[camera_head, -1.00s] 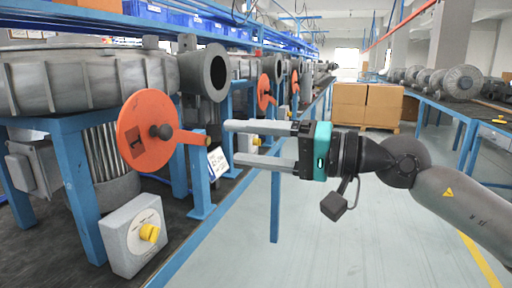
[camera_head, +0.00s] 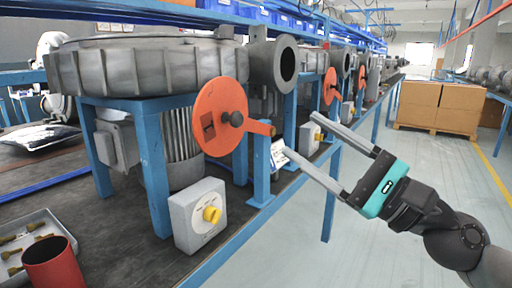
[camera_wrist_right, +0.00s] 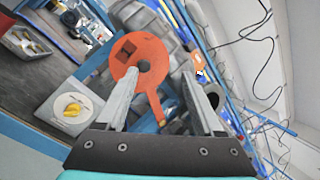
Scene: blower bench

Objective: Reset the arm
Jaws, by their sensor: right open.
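My right gripper (camera_head: 330,170) is open and empty in the head view, over the aisle just right of the bench edge. Its two long grey fingers point up and left toward the orange disc (camera_head: 221,116) with its dark knob and orange handle. In the right wrist view the open fingers (camera_wrist_right: 168,105) frame the lower part of the orange disc (camera_wrist_right: 140,58); they look apart from it. My left gripper is not in view.
A grey blower (camera_head: 150,68) stands on a blue frame on the bench. A grey box with a yellow knob (camera_head: 210,214) sits in front. A red cup (camera_head: 53,264) and a tray (camera_head: 20,232) of brass parts are at lower left. Cardboard boxes (camera_head: 440,105) stand beyond the open aisle.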

